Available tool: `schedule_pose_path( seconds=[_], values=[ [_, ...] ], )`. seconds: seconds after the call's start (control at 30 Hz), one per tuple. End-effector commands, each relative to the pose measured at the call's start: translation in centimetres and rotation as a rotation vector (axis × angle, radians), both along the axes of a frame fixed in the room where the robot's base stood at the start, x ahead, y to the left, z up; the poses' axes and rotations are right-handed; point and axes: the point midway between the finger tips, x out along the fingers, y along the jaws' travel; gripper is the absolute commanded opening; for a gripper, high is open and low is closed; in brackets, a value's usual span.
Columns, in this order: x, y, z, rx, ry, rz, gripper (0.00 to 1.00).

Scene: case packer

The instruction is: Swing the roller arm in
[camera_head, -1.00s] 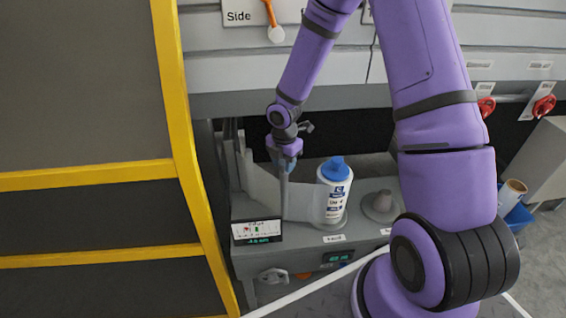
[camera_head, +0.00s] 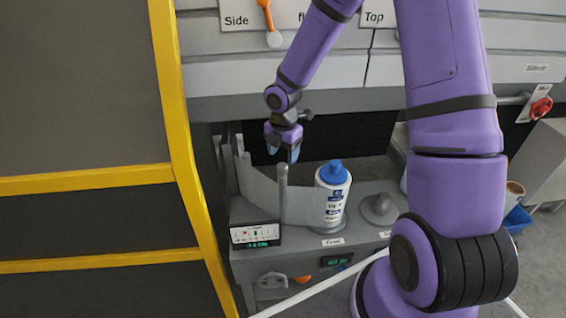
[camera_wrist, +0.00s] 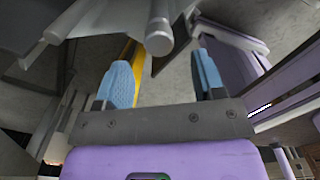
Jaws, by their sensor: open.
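The roller arm's upright grey post (camera_head: 283,192) stands on the grey bench, beside the pale curved web (camera_head: 255,190) and left of a white bottle with a blue cap (camera_head: 334,198). My gripper (camera_head: 283,151) is just above the post's top, open and empty, its blue fingers apart. In the wrist view, the post's round end (camera_wrist: 159,40) shows beyond the gap between the open blue fingers (camera_wrist: 164,80), apart from both.
A small display (camera_head: 255,234) stands at the bench's front left. A grey cone-shaped part (camera_head: 379,209) sits right of the bottle. A yellow frame (camera_head: 180,150) rises at left. Grey panels labelled Side and Top are behind my arm. A red handle (camera_head: 540,108) is at right.

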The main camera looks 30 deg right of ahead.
Motion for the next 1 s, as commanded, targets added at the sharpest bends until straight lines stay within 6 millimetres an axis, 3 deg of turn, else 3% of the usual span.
schedule_pose_path(
  seconds=[0.1, 0.33, 1.0],
  values=[
    [0.1, -0.1, 2.3, -0.001, -0.003, -0.002, 0.63],
    [0.0, -0.1, 4.7, 0.0, 0.0, -0.001, 0.63],
    [-0.1, -0.1, 5.5, -0.007, -0.004, -0.015, 0.63]
  ],
)
